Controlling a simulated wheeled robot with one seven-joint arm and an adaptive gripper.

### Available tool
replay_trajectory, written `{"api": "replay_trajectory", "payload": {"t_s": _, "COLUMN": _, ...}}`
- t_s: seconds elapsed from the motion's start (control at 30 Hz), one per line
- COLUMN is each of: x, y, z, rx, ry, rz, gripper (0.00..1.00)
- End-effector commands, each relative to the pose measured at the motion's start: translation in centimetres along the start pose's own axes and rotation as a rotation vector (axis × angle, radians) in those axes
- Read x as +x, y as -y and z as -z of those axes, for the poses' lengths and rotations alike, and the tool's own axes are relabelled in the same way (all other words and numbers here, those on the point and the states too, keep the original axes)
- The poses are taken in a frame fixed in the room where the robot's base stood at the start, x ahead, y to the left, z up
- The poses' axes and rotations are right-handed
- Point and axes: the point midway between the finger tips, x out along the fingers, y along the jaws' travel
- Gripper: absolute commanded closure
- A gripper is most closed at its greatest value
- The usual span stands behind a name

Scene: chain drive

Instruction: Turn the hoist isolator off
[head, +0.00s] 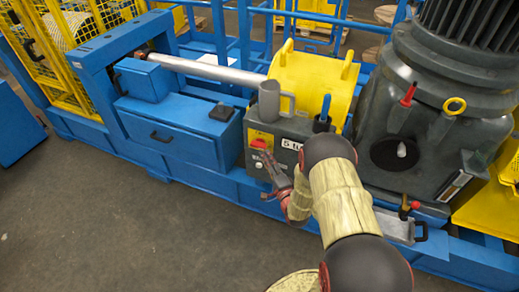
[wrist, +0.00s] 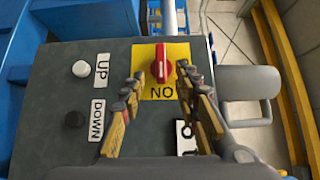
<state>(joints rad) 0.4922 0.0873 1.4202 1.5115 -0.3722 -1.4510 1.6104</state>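The hoist isolator is a red rotary knob (wrist: 161,66) on a yellow plate (wrist: 178,50), set on a dark grey control box (wrist: 125,62). Its bar stands roughly upright in the wrist view, in line with an upside-down "ON" printed on the plate. In the head view the red knob (head: 259,143) shows small on the box's front. My gripper (wrist: 160,77) is open and empty, one finger on each side of the knob, apparently not touching it. In the head view my gripper (head: 272,163) is just below the knob. Any OFF mark is not visible.
A white UP button (wrist: 81,69) and a black DOWN button (wrist: 74,119) lie left of the knob. A grey mug (head: 270,100) stands at the box's top, near a yellow guard (head: 310,75). A large motor unit (head: 430,110) stands right; floor in front is clear.

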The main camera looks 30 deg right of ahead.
Motion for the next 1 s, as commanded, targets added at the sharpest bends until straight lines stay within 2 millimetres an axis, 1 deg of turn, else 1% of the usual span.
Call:
{"api": "replay_trajectory", "payload": {"t_s": 0.13, "x": 1.4, "y": -0.1, "z": 0.0, "rx": 0.007, "ry": 0.001, "rz": 0.009, "gripper": 0.68}}
{"api": "replay_trajectory", "payload": {"t_s": 0.3, "x": 4.1, "y": -0.1, "z": -0.1, "rx": 0.006, "ry": 0.002, "rz": 0.01, "gripper": 0.68}}
{"api": "replay_trajectory", "payload": {"t_s": 0.5, "x": 6.6, "y": 0.0, "z": 0.0, "rx": 0.005, "ry": 0.001, "rz": 0.008, "gripper": 0.68}}
{"api": "replay_trajectory", "payload": {"t_s": 0.67, "x": 7.5, "y": 0.0, "z": 0.0, "rx": 0.005, "ry": 0.001, "rz": 0.005, "gripper": 0.68}}
{"api": "replay_trajectory", "payload": {"t_s": 0.9, "x": 7.6, "y": 0.1, "z": 0.0, "rx": 0.005, "ry": 0.0, "rz": 0.005, "gripper": 0.68}}
{"api": "replay_trajectory", "payload": {"t_s": 1.0, "x": 7.6, "y": 0.1, "z": 0.0, "rx": 0.005, "ry": 0.0, "rz": 0.005, "gripper": 0.73}}
